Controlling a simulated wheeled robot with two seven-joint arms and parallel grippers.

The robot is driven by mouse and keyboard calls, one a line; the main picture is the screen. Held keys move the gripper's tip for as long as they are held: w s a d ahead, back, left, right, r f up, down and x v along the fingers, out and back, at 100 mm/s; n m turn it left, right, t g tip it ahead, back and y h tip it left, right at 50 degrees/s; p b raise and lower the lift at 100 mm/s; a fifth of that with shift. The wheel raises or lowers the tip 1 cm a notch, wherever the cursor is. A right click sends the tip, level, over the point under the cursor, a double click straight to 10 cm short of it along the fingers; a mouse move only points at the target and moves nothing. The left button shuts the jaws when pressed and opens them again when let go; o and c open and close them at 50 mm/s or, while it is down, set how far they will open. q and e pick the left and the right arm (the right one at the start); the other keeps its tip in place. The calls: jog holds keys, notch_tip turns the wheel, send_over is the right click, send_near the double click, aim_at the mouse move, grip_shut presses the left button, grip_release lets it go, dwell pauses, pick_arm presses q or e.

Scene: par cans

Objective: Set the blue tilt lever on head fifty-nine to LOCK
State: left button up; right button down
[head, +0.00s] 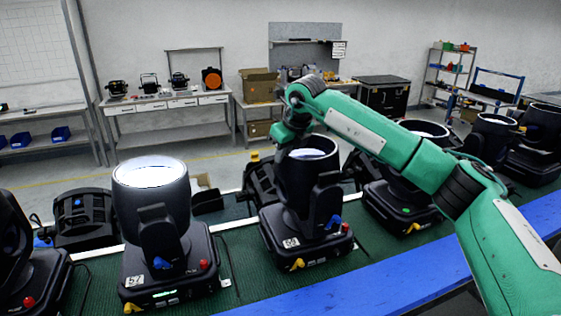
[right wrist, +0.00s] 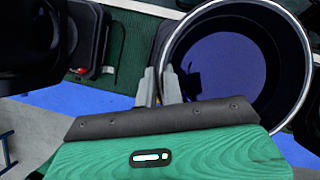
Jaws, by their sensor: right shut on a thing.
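Several black moving heads stand on a green belt. The left head (head: 151,200) glows white at the top and has a blue lever (head: 162,263). My right gripper (head: 283,147) is at the left rim of the middle head. In the right wrist view its fingers (right wrist: 161,86) close across the wall of the open lens rim (right wrist: 290,25). My left gripper is not in view.
A blue rail (head: 340,290) runs along the belt's near edge. More heads stand close on the right (head: 405,200) and at the far left (head: 20,262). Work tables (head: 172,110) and a cardboard box (head: 258,85) are at the back, beyond open floor.

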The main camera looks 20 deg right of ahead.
jog(key=shift+d, duration=0.25)
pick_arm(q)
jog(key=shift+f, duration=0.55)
pick_arm(e)
jog(key=shift+r+y, duration=0.3)
jog(key=shift+r, duration=0.05)
jog(key=c, duration=1.5)
grip_release()
jog(key=shift+d, duration=0.15)
jog(key=shift+c, duration=0.2)
